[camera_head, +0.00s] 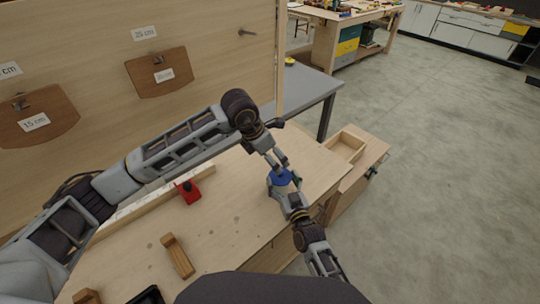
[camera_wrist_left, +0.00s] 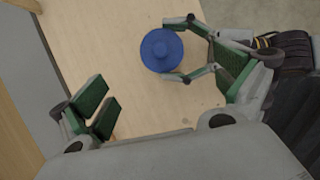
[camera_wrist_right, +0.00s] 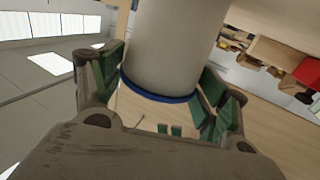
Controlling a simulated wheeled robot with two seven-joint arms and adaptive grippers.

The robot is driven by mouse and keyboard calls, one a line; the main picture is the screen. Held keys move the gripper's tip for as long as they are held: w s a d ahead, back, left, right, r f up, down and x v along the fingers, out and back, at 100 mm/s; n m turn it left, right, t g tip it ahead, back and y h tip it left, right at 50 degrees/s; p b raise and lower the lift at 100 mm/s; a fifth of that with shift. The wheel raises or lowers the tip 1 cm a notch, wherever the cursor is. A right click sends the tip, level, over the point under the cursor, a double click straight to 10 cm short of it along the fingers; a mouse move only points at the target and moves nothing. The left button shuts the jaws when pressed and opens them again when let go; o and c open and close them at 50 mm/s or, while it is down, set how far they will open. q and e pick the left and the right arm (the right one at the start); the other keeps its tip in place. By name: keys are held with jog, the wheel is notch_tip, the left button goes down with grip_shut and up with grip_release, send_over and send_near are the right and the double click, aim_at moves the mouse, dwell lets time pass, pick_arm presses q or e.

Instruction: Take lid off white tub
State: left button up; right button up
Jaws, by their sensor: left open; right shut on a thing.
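The white tub (camera_wrist_right: 175,45) shows as a pale cylinder in the right wrist view, with a blue rim (camera_wrist_right: 158,96) at its lower end in the picture. In the head view its blue lid (camera_head: 281,177) is near the bench's right end, partly hidden by my grippers. My right gripper (camera_head: 283,190) is shut on the tub, one finger on each side. My left gripper (camera_head: 278,165) is open and empty, just above the lid. The left wrist view shows the round lid (camera_wrist_left: 161,50) on the tub, between the left fingers and apart from them.
A red block (camera_head: 188,191) and a wooden piece (camera_head: 178,256) lie on the bench (camera_head: 220,235). An open wooden drawer or box (camera_head: 347,146) is beyond its right end. An upright board (camera_head: 90,90) with hung panels stands behind.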

pick_arm(q)
jog(key=shift+f, duration=0.1)
jog(key=shift+x, duration=5.95)
jog(key=shift+w+a, duration=0.15)
jog(key=shift+a, duration=0.1)
jog(key=c, duration=1.2)
jog(key=shift+w+d+r, duration=0.1)
jog(key=shift+w+r, duration=0.05)
jog(key=shift+r, duration=0.65)
jog(key=shift+c, duration=0.4)
jog(key=shift+r, duration=0.2)
grip_shut()
